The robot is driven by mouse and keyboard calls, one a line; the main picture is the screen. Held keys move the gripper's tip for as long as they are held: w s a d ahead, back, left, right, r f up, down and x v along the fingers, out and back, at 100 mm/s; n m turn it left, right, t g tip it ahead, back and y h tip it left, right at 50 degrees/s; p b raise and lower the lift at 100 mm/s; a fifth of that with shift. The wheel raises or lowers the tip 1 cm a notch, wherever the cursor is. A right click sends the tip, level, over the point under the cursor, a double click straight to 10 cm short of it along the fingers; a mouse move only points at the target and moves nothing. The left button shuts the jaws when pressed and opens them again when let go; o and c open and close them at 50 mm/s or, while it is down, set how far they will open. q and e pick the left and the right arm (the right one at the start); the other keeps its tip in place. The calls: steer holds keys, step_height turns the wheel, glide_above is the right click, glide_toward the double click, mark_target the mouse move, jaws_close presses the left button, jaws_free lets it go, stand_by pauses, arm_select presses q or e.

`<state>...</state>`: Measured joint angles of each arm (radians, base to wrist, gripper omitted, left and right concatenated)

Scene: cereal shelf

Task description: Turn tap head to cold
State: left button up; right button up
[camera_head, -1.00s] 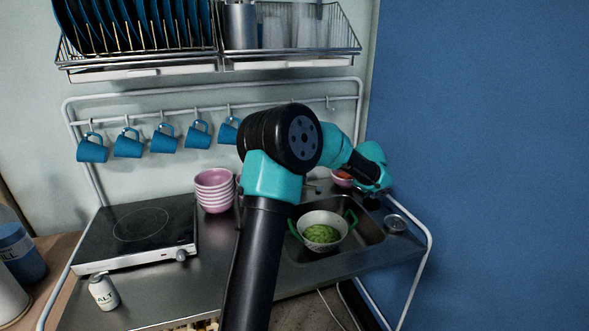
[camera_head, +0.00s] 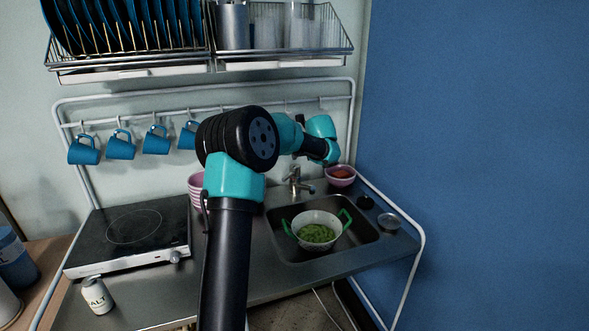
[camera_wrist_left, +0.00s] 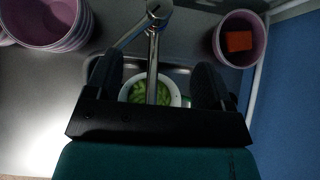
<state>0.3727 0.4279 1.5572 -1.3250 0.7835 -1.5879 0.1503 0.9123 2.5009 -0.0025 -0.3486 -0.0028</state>
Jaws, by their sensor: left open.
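The metal tap (camera_head: 295,181) stands at the back edge of the sink, partly below my arm in the head view. In the left wrist view the tap (camera_wrist_left: 153,62) runs between my open left gripper's fingers, with its head (camera_wrist_left: 158,8) near the top edge. My left gripper (camera_wrist_left: 156,64) is open and empty, a finger on each side of the tap. I cannot tell whether either finger touches it. In the head view the gripper's fingers are hard to make out by the back wall. My right gripper is not in view.
A white colander (camera_head: 318,218) with green handles and green contents sits in the sink (camera_head: 345,245). A pink bowl (camera_head: 341,172) with a reddish thing stands right of the tap. Stacked pink bowls (camera_head: 196,190) stand left, partly behind my arm. Blue mugs (camera_head: 120,146) hang behind.

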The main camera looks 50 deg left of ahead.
mark_target(295, 167)
arm_select(q)
steer(key=x, duration=1.7)
steer(key=shift+w, duration=0.1)
steer(key=c, duration=1.3)
steer(key=shift+o, duration=0.2)
